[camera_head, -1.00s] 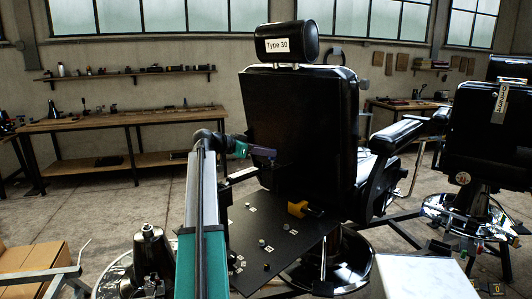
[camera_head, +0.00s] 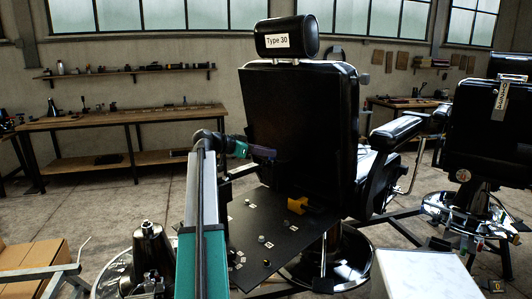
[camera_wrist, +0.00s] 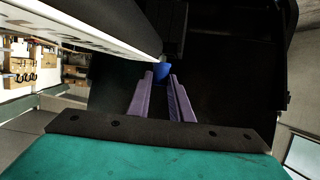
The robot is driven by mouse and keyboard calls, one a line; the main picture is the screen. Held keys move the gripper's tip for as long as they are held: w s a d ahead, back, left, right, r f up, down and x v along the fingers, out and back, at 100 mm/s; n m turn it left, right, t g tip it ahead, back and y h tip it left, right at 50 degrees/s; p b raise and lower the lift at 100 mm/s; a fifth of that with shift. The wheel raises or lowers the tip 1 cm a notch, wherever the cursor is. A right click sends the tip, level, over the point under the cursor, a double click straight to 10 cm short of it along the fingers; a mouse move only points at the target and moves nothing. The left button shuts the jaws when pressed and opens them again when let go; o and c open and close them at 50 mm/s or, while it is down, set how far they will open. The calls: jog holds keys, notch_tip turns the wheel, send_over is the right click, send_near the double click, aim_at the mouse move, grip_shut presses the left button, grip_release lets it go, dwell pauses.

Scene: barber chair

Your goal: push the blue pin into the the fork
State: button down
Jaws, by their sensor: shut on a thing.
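The blue pin (camera_wrist: 162,70) shows as a rounded blue end at the tips of my gripper's purple fingers in the wrist view. My gripper (camera_wrist: 162,78) is shut on it. A dark part (camera_wrist: 173,42), possibly the fork, lies just beyond the pin against the black chair; its slot is not clear, and I cannot tell whether the pin touches it. In the head view my gripper (camera_head: 264,153) is in front of the lower back of the black barber chair (camera_head: 300,110). The pin cannot be made out there.
A long pale panel (camera_wrist: 95,28) runs close to the fingers at upper left in the wrist view. A second chair (camera_head: 490,125) stands at the right.

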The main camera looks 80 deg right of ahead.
jog(key=shift+f+b, duration=0.55)
jog(key=shift+f, duration=0.2)
jog(key=c, duration=1.5)
grip_release()
jog(key=b+v, duration=0.1)
jog(key=v, duration=1.2)
jog(key=shift+w+a+r, duration=0.2)
jog(key=shift+w+r, duration=0.05)
jog(key=shift+w, duration=0.05)
